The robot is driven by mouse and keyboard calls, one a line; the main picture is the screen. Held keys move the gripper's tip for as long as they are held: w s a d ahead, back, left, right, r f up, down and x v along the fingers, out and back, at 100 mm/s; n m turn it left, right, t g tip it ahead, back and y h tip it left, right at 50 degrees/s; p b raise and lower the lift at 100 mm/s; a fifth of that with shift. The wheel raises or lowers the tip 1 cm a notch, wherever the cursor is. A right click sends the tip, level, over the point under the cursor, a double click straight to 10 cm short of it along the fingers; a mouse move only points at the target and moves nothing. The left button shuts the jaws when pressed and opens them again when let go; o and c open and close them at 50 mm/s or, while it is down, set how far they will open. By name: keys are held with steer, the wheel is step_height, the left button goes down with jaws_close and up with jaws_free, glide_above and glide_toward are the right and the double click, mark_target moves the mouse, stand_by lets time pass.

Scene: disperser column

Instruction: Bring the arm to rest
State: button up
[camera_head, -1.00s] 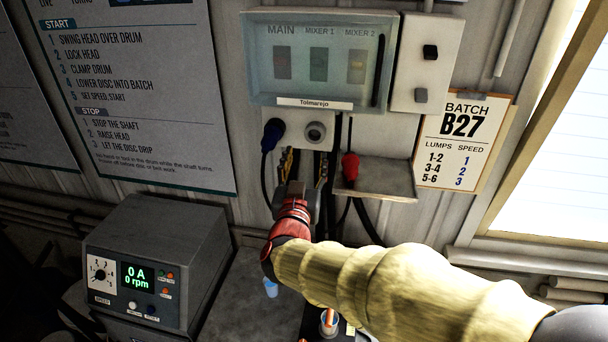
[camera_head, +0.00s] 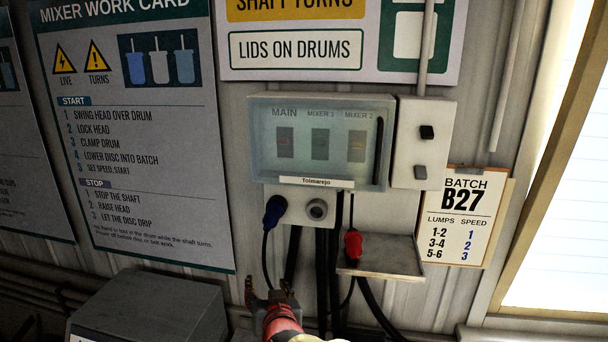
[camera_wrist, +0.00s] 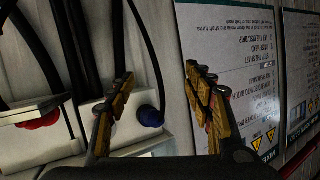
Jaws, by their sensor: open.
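My gripper (camera_head: 268,297) is at the bottom middle of the head view, below the socket box (camera_head: 300,210) on the wall. Its two fingers stand apart with nothing between them. In the wrist view my gripper (camera_wrist: 160,98) shows its yellow-and-dark fingers spread wide and empty. A blue plug (camera_head: 274,211) sits at the left socket of the box; it also shows in the wrist view (camera_wrist: 150,116) beyond the fingers. Most of my arm is below the head view's edge.
A covered switch panel (camera_head: 320,143) hangs above the socket box. A small shelf (camera_head: 385,262) with a red plug (camera_head: 352,243) is to the right. Black cables hang below. A grey control unit (camera_head: 150,305) stands at lower left. A batch clipboard (camera_head: 465,215) hangs by the window.

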steer(key=s+d+f+n+g+b, duration=0.1)
steer(key=s+d+f+g+b, duration=0.2)
steer(key=s+f, duration=0.4)
steer(key=s+d+f+n+g+b, duration=0.1)
steer(key=s+d+f+g+b, duration=0.15)
steer(key=s+f+g, duration=0.4)
steer(key=s+d+f+m+h+b, duration=0.1)
steer(key=s+d+f+b, duration=0.3)
steer(key=s+d+b, duration=0.4)
steer(key=s+d+f+m+t+h+b, duration=0.1)
steer(key=s+d+f+m+h+b, duration=0.1)
steer(key=s+d+b, duration=0.6)
steer(key=s+d+f+h, duration=0.1)
steer(key=d+f, duration=0.1)
steer(key=d, duration=0.4)
steer(key=shift+d+f, duration=0.25)
steer(key=shift+f, duration=0.05)
